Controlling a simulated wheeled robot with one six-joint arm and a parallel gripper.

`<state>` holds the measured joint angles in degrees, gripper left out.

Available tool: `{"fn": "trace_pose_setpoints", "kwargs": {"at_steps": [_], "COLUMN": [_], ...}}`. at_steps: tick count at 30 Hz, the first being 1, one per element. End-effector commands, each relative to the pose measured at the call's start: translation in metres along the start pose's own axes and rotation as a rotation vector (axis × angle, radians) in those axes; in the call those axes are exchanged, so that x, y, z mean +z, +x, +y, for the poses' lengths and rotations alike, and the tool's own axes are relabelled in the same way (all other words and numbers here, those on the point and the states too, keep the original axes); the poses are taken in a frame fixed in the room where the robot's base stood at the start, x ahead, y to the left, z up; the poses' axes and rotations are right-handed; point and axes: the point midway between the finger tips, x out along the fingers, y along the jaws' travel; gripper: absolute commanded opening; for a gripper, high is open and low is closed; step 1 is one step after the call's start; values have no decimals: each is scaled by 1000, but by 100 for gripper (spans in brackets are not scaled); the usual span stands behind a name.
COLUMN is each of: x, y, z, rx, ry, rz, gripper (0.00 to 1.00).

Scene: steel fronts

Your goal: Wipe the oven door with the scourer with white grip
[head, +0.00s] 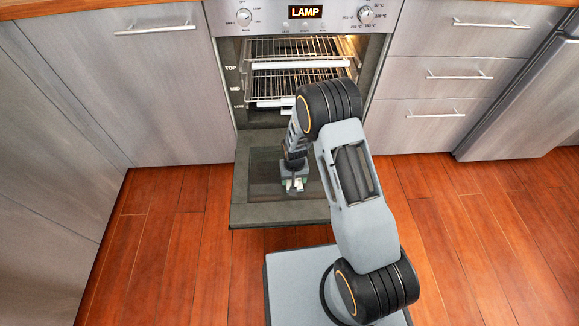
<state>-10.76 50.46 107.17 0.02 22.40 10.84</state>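The oven door (250,211) hangs open and lies about flat in front of the oven, its dark inner face and glass upward. My gripper (293,184) points down over the middle of the door. A small scourer with a greenish edge and a white grip (291,187) is at the fingertips, low against the door's glass. The fingers appear closed around the white grip. Whether the scourer touches the glass is hard to tell at this size. My arm covers the right part of the door.
The lit oven cavity (262,118) holds wire racks (285,82) behind the door. A control panel (305,14) with knobs and a LAMP display is above. Cabinets (165,95) and drawers (440,75) flank the oven. The wooden floor (160,250) is clear.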

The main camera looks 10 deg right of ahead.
Motion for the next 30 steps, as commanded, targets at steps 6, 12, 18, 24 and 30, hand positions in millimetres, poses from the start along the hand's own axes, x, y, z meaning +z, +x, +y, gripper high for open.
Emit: {"fn": "trace_pose_setpoints", "kwargs": {"at_steps": [6, 12, 18, 24, 30], "x": [-2, 0, -1, -1, -1], "y": [-24, -40, -58, -75, -81], "z": [-6, -5, -4, -4, -3], "rx": [-1, 0, 0, 0, 0], "ry": [6, 7, 8, 10, 10], "rz": [5, 1, 2, 1, 1], "gripper": [45, 45, 45, 45, 45]}}
